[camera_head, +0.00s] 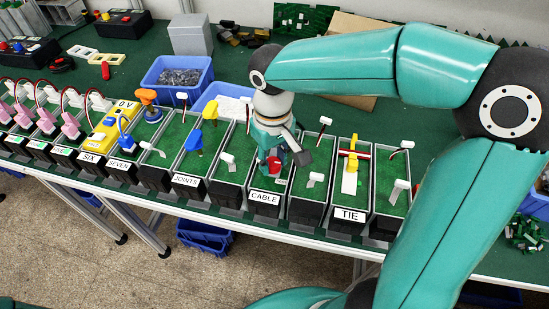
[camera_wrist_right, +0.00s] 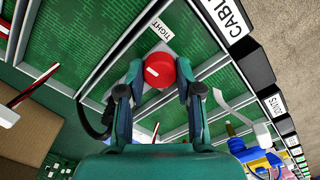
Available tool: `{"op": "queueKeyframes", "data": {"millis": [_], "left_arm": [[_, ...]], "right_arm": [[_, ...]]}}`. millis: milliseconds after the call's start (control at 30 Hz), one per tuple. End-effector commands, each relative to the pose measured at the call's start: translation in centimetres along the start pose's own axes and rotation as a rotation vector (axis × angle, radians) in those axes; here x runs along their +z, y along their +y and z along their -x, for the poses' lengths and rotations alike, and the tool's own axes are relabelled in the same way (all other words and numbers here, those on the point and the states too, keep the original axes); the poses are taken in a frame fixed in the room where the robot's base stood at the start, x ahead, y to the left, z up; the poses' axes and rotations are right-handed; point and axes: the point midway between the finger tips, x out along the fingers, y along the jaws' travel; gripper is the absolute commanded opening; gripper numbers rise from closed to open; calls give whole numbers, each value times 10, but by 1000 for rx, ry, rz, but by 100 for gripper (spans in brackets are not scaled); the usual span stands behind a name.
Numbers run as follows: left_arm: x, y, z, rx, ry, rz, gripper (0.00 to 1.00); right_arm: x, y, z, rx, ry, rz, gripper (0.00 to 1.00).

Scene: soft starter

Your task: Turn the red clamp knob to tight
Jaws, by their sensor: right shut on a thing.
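The red clamp knob (camera_wrist_right: 160,70) sits on a pale plate in the green-floored bay with the CABLE label (camera_head: 265,197). It has a short white mark on its top, toward the left in the right wrist view. A white TIGHT label (camera_wrist_right: 161,29) lies beside it, above it in that view. My right gripper (camera_wrist_right: 160,80) points down with its fingers on both sides of the knob, shut on it. In the head view the knob (camera_head: 275,164) shows partly beneath my right gripper (camera_head: 271,158). My left gripper is out of view.
Bays with dark fronts stand in a row along the bench, including the TIE bay (camera_head: 349,215) to the right. White levers and a blue knob (camera_head: 194,141) rise from nearby bays. Blue bins (camera_head: 177,90) stand behind. A dark cable (camera_wrist_right: 92,122) curves near the gripper.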

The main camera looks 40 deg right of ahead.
Motion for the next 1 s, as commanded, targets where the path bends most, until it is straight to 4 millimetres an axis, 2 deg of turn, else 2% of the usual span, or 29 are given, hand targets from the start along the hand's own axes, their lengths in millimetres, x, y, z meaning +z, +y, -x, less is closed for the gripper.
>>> {"op": "queueKeyframes", "data": {"millis": [633,667,800,1000], "left_arm": [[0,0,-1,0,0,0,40],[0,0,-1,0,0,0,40],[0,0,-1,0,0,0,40],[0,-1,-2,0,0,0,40]], "right_arm": [[-3,1,3,-1,14,-67,0],[-3,1,3,-1,14,-67,36],[-2,0,2,-1,10,-66,59],[-1,0,1,0,6,-65,60]]}}
